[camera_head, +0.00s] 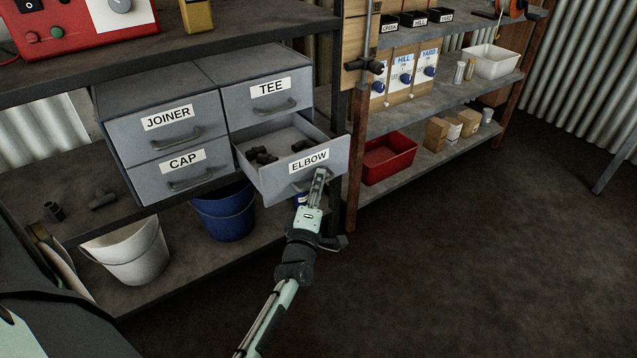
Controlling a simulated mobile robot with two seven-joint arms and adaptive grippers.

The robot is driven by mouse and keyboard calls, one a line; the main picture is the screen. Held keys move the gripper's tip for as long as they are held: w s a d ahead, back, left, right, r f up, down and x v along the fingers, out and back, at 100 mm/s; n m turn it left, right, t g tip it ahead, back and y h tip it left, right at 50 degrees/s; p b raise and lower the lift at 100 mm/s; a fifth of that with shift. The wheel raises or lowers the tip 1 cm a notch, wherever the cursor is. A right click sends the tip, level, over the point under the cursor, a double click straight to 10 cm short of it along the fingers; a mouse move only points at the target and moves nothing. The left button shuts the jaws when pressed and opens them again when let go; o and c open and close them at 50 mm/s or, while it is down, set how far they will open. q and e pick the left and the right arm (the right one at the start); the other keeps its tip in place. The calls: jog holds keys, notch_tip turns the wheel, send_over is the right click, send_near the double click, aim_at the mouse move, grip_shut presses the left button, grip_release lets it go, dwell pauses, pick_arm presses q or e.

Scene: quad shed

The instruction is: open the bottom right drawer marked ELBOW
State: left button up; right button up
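The ELBOW drawer (318,166) is the bottom right one of a grey cabinet (205,75). It is pulled well out, and several dark pipe fittings (262,156) lie inside it. My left gripper (319,178) is at the front of this drawer, its narrow fingers together over the handle. The fingers hide part of the handle, and they appear shut on it. The TEE drawer (270,95), JOINER drawer (165,120) and CAP drawer (180,175) are shut. My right gripper is not in view.
A blue bucket (224,215) and a white bucket (130,255) stand on the lower shelf below the cabinet. A rusty shelf post (354,180) stands close to the right of the open drawer. The floor (450,270) at right is clear.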

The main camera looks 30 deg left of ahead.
pick_arm(q)
jog(key=v, duration=0.8)
jog(key=shift+d, duration=0.1)
dwell(0.3)
